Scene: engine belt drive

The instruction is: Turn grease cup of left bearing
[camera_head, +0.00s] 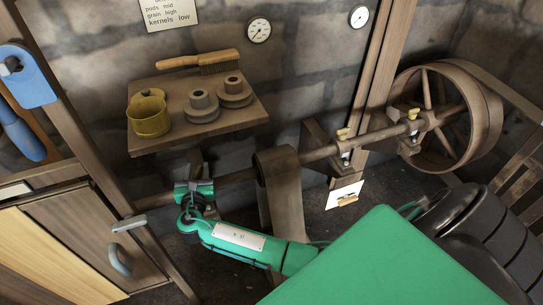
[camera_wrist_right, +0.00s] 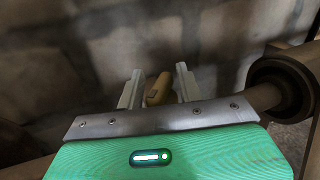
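My right gripper (camera_head: 194,172) is at the left end of the long shaft (camera_head: 320,153), over the left bearing, which it mostly hides in the head view. In the right wrist view, the two pale fingers of this gripper (camera_wrist_right: 158,88) stand apart on either side of a small brass-coloured grease cup (camera_wrist_right: 157,90). A narrow gap seems to show on each side of the cup, so the fingers look open around it. Similar grease cups top the middle bearing (camera_head: 344,147) and the right bearing (camera_head: 411,140). My left gripper is not in view.
A wooden shelf (camera_head: 150,146) above the gripper holds a yellow pot (camera_head: 148,118), two grey stepped pulleys (camera_head: 233,92) and a brush (camera_head: 205,61). A belt (camera_head: 282,200) hangs over the shaft to the right. A large spoked wheel (camera_head: 487,115) is at the far right. A wooden post (camera_head: 110,200) stands left.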

